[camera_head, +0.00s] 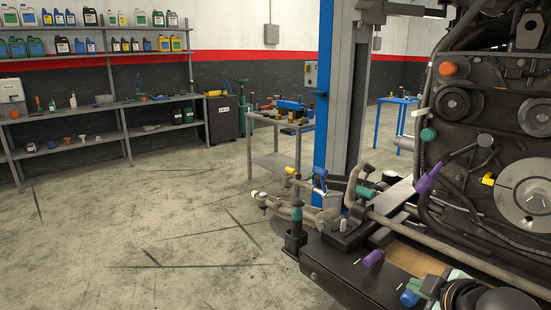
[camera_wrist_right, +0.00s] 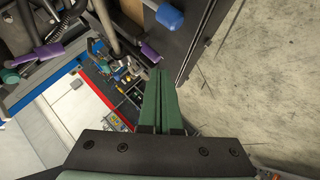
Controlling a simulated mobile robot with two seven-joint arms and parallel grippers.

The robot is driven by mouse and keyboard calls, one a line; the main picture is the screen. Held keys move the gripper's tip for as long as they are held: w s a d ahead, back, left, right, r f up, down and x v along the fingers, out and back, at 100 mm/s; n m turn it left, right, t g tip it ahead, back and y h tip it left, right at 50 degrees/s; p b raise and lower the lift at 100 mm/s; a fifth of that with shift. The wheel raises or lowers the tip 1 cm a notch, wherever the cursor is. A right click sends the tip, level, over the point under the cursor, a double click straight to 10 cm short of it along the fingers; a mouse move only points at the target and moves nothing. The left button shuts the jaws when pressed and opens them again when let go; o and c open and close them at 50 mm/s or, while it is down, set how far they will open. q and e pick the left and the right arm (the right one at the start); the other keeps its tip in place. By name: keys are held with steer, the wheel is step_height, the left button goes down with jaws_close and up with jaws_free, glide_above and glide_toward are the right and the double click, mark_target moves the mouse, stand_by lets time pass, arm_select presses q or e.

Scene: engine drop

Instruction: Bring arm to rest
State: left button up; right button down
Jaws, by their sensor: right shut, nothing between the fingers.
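My right gripper (camera_head: 433,286) shows in the lower right corner of the head view, partly cut off by the bottom edge. It is beside the engine stand, close to a blue-capped handle (camera_head: 410,298). In the right wrist view its two green fingers (camera_wrist_right: 160,75) lie together with nothing between them. The blue handle (camera_wrist_right: 170,16) and a purple knob (camera_wrist_right: 150,52) appear beyond the fingertips. My left gripper is in neither view.
A large engine (camera_head: 480,130) on a stand fills the right side, with a black beam (camera_head: 345,275) reaching forward. A blue post (camera_head: 323,100) stands behind. A metal cart (camera_head: 275,160) and shelves (camera_head: 70,130) are farther back. The concrete floor (camera_head: 130,230) at left is clear.

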steer(key=s+a+f+m+g, duration=0.3)
steer(key=s+f+m+g, duration=0.1)
steer(key=s+f, duration=0.75)
steer(key=s+a+f+m+g, duration=0.25)
steer(key=s+f+m, duration=0.25)
steer(key=s+f, duration=0.7)
steer(key=w+a+f+t+y, duration=0.2)
steer(key=a+f+t, duration=0.2)
steer(key=f, duration=0.6)
steer(key=shift+w+a+f+t, duration=0.25)
steer(key=shift+w+t, duration=0.1)
steer(key=shift+t, duration=0.1)
